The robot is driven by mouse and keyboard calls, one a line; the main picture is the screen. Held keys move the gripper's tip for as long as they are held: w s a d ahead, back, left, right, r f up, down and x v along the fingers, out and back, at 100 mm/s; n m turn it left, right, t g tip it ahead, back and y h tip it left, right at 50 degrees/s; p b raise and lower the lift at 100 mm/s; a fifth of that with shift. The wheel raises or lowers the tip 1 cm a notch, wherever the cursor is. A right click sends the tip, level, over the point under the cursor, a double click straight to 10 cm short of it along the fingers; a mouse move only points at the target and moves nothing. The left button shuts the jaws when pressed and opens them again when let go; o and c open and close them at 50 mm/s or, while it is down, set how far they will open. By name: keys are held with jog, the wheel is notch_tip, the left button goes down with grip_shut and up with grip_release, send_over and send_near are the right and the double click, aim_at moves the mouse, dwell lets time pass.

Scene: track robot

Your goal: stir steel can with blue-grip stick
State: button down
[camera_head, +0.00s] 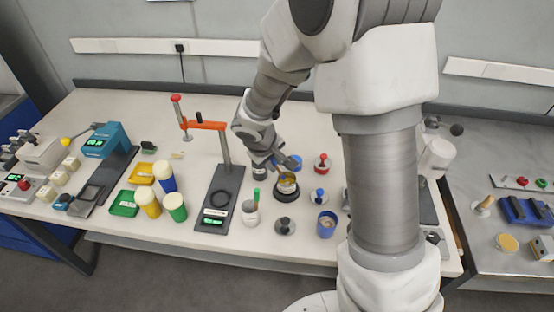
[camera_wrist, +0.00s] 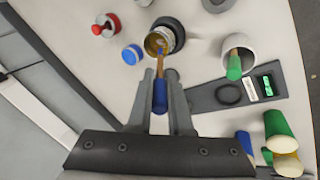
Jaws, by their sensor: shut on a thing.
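The steel can (camera_head: 287,187) stands open and upright on a dark round base near the middle of the table. In the wrist view the can (camera_wrist: 176,45) shows yellowish contents. My gripper (camera_wrist: 160,78) is shut on the blue-grip stick (camera_wrist: 160,97), with a finger on each side of the blue handle. The stick's brown shaft reaches into the can's mouth, and its lower tip is hidden or hard to make out inside. In the head view my gripper (camera_head: 277,162) is just above and behind the can; the stick is mostly hidden there.
A pale cup with a green-grip stick (camera_head: 250,212) stands to the left of the can. A blue cup (camera_head: 326,224), a red-knobbed piece (camera_head: 321,164) and a blue lid (camera_wrist: 131,54) are close by. A stand with an orange arm (camera_head: 204,125) rises at left.

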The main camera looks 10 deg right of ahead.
aim_at(280, 174)
jog(key=shift+f+b, duration=0.3)
jog(key=shift+f, duration=0.25)
jog(key=shift+b+x, duration=2.75)
jog(key=shift+x, duration=0.3)
jog(key=shift+s+d, duration=0.1)
